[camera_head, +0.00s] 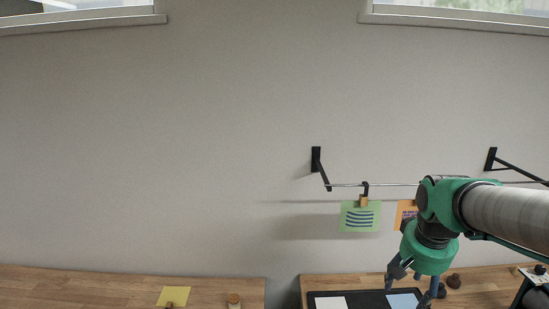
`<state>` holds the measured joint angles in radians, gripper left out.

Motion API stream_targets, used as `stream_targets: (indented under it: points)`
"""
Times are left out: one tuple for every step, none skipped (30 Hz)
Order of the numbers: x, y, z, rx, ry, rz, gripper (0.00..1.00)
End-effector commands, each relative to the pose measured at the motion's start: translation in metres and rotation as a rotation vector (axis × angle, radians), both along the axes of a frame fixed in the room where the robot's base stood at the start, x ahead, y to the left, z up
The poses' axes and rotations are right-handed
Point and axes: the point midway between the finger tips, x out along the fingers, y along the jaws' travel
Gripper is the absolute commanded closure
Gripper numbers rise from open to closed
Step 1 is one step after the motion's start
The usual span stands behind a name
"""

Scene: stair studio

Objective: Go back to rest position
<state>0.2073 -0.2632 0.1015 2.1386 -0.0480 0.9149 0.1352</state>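My gripper (407,286) is at the lower right, at the end of my green and grey arm, pointing down. Its two dark fingers are spread apart, with nothing seen between them. It shows in front of a dark tray (376,296) on the right wooden table. A white sheet (331,303) and a light blue sheet (403,300) lie on the tray; the fingers partly overlap the blue one. I cannot tell how high the fingers are above it.
A wall rail (345,185) carries a green card (360,217) and an orange card (404,211), partly hidden by my arm. Dark round objects (453,281) lie right of my gripper. The left table (90,285) holds a yellow note (173,296) and a small wooden-topped object (234,299). A gap separates the tables.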

Motion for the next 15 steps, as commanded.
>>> stream_targets:
  points:
    - [-0.011,0.010,0.008,-0.003,-0.017,0.019,0.39]
    - [-0.017,0.014,0.012,-0.004,-0.025,0.030,0.39]
    - [-0.024,0.021,0.016,-0.006,-0.036,0.046,0.39]
    - [-0.030,0.026,0.019,-0.007,-0.043,0.058,0.39]
    - [-0.036,0.030,0.022,-0.008,-0.052,0.068,0.39]
    - [-0.044,0.036,0.025,-0.010,-0.062,0.082,0.39]
    - [-0.050,0.040,0.028,-0.011,-0.072,0.094,0.39]
    - [-0.056,0.045,0.030,-0.012,-0.079,0.105,0.39]
    - [-0.064,0.050,0.033,-0.014,-0.091,0.119,0.39]
    - [-0.070,0.054,0.034,-0.014,-0.098,0.130,0.39]
    - [-0.076,0.058,0.036,-0.016,-0.106,0.142,0.39]
    - [-0.084,0.064,0.038,-0.017,-0.117,0.156,0.39]
    - [-0.090,0.067,0.039,-0.018,-0.125,0.166,0.39]
    - [-0.096,0.071,0.041,-0.018,-0.134,0.177,0.39]
    - [-0.105,0.076,0.042,-0.020,-0.145,0.193,0.39]
